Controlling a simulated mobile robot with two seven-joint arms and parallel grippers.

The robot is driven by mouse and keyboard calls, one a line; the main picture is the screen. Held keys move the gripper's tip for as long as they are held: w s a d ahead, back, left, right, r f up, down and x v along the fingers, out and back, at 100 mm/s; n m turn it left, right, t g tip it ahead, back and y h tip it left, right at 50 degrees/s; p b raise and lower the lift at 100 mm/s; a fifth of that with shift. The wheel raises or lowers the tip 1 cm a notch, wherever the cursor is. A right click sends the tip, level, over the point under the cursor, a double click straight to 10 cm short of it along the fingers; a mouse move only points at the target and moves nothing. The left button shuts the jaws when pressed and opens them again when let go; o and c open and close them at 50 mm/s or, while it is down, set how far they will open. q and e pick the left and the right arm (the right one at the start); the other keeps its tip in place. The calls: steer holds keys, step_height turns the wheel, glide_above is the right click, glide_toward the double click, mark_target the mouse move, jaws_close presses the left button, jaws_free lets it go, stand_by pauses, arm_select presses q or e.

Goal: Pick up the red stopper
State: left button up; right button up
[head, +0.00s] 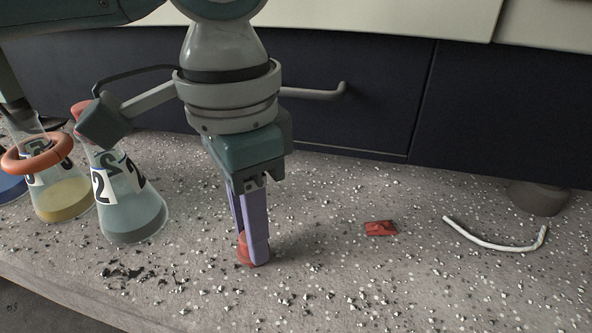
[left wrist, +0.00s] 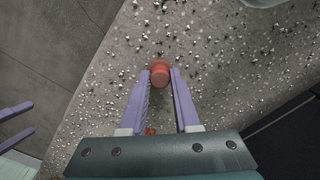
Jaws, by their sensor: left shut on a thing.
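The red stopper (head: 243,250) is at the bench top, between the fingertips of my left gripper (head: 253,262). In the left wrist view, the stopper (left wrist: 160,73) shows between the tips of the two purple fingers of my left gripper (left wrist: 161,85), which is shut on it. In the head view the fingers hide part of the stopper, and I cannot tell whether it touches the bench. My right gripper (left wrist: 18,127) shows at the left edge of the left wrist view, its fingers apart and empty, beyond the bench edge.
A flask marked 2 (head: 133,205) stands left of my gripper. Beside it is a flask of yellow liquid (head: 62,200) with an orange ring (head: 37,153). A small red piece (head: 380,228) and a white curved rod (head: 492,242) lie right. Bench between is clear but speckled.

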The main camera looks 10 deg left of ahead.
arm_select(q)
jaws_close()
